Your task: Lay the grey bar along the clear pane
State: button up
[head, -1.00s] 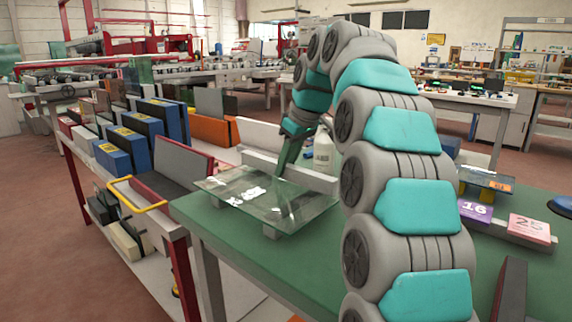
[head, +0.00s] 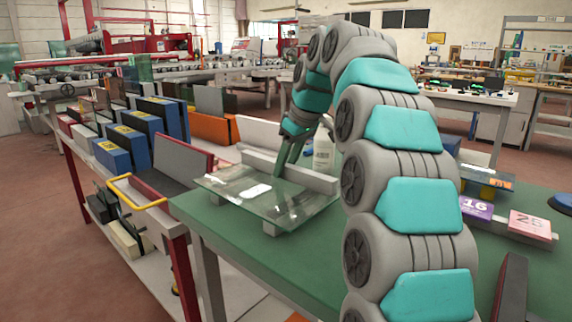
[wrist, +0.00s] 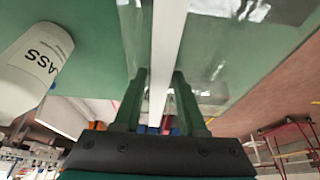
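The clear pane (head: 240,192) lies raised on small blocks on the green table. The grey bar (head: 318,180) runs along its far side in the head view. In the wrist view the bar (wrist: 170,30) runs lengthwise between my fingers, with the pane (wrist: 225,55) to its right and a strip of glass to its left. My gripper (head: 288,172) is down at the bar, and its fingers (wrist: 158,85) stand apart on either side of it. A narrow gap shows beside the left finger, so it looks open. Contact at the right finger is unclear.
A white bottle (head: 323,150) stands just behind the bar. A rack with blue boxes (head: 140,130) and a red-edged grey panel (head: 178,165) is to the left. Numbered blocks (head: 530,224) lie at the right. The green table front (head: 290,270) is clear.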

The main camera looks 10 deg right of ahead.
jog(key=o, duration=0.3)
jog(key=shift+v, duration=1.25)
jog(key=shift+s+v, duration=0.25)
jog(key=shift+v, duration=1.15)
jog(key=s+d, duration=0.2)
jog(key=s, duration=0.1)
jog(key=s+d+b, duration=0.1)
jog(key=s+d, duration=0.1)
jog(key=s, duration=0.1)
jog(key=s+d, duration=0.2)
jog(key=s, duration=0.1)
jog(key=shift+d+f, duration=0.2)
jog(key=shift+d, duration=0.2)
jog(key=shift+s, duration=0.1)
